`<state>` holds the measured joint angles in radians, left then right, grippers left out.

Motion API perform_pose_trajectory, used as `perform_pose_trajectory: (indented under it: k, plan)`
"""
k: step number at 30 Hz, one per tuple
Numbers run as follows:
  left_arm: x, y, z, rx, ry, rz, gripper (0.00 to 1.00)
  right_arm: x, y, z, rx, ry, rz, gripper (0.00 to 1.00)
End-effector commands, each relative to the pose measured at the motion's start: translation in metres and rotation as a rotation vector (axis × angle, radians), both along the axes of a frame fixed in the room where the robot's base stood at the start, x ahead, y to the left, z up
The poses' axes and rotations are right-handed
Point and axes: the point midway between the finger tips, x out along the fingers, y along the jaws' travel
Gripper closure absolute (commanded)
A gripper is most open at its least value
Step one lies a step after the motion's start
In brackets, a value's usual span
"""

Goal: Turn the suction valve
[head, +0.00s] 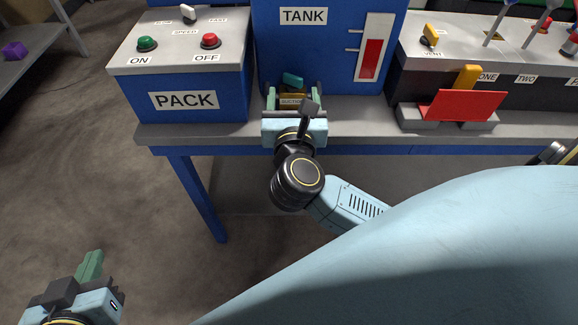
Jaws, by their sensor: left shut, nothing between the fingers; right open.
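The suction valve's label (292,101), partly covered, sits low at the front of the blue tank (303,50). A small teal piece (292,79), which looks like the valve's handle, shows just above it. My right gripper (294,92) is open, with one finger on each side of this spot. Whether the fingers touch the valve is hidden by the gripper's own body. My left gripper (92,264) is shut and empty at the bottom left, over the floor and well away from the bench.
The pack box (184,101) with green and red buttons stands left of the tank. Right of it are a red plate (462,105) and a yellow vent lever (430,36). A shelf with a purple block (14,50) is far left.

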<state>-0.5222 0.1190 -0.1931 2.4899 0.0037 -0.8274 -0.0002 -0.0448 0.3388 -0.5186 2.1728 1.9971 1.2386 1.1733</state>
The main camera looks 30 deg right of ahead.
Motion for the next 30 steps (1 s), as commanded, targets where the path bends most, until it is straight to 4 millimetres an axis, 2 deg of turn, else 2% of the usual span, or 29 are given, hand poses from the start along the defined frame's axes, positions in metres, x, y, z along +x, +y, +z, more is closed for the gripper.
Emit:
perform_pose_trajectory:
  k: [9, 13, 19, 23, 30]
  plan:
    - [0.000, 0.000, 0.011, 0.000, 0.000, 0.000, 1.00, -0.056, 0.034, 0.000, 0.004, 0.005, 0.000, 0.36]
    - [0.000, 0.000, 0.031, 0.000, 0.000, 0.000, 1.00, -0.040, 0.037, 0.011, -0.262, 0.028, 0.030, 0.36]
    - [0.000, 0.000, 0.055, 0.000, 0.000, 0.000, 1.00, -0.024, 0.053, 0.008, -0.658, 0.100, 0.100, 0.36]
    - [0.000, 0.000, 0.070, 0.000, 0.000, 0.000, 1.00, -0.017, 0.065, -0.004, -0.915, 0.165, 0.163, 0.36]
    - [0.000, 0.000, 0.095, 0.000, 0.000, 0.000, 1.00, -0.012, 0.086, -0.045, -1.344, 0.300, 0.307, 0.36]
